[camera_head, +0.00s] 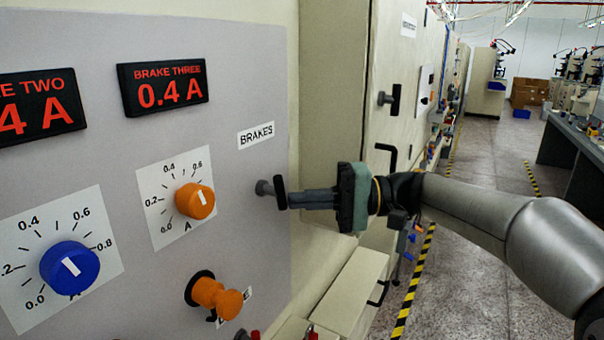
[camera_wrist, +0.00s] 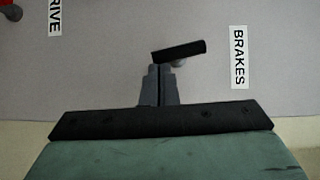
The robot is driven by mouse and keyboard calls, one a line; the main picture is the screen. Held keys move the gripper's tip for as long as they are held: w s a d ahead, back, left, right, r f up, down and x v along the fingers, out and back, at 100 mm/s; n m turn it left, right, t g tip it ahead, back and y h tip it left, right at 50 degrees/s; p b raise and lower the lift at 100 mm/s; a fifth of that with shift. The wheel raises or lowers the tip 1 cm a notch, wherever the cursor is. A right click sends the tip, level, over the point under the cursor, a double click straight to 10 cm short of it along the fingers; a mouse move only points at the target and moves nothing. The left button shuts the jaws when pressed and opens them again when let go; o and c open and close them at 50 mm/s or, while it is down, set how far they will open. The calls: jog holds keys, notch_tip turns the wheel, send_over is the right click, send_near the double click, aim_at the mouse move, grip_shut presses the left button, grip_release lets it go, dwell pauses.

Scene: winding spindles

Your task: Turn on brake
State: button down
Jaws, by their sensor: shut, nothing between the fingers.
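The brake switch is a black bar handle (camera_head: 280,192) on a short grey stem, on the grey panel below the white BRAKES label (camera_head: 256,135). The bar stands near upright, slightly tilted, in the head view. In the wrist view the handle (camera_wrist: 179,50) lies just beyond my fingertips, with the BRAKES label (camera_wrist: 239,57) to its right. My gripper (camera_head: 291,199) is shut and empty, pointing at the lower part of the bar. Its fingers (camera_wrist: 160,68) are together in the wrist view. I cannot tell whether the tips touch the handle.
An orange dial (camera_head: 195,201), a blue dial (camera_head: 70,267) and an orange knob (camera_head: 217,297) sit left of the switch. The BRAKE THREE display (camera_head: 163,82) reads 0.4 A. A beige cabinet (camera_head: 340,90) protrudes behind my gripper. The aisle floor (camera_head: 480,200) is open at right.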

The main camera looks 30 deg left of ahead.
jog(key=shift+s+f+m, duration=0.15)
jog(key=shift+m, duration=0.35)
dwell(0.5)
jog(key=b+v, duration=0.3)
jog(key=v, duration=1.4)
jog(key=shift+f, duration=0.4)
jog(key=shift+d, duration=0.1)
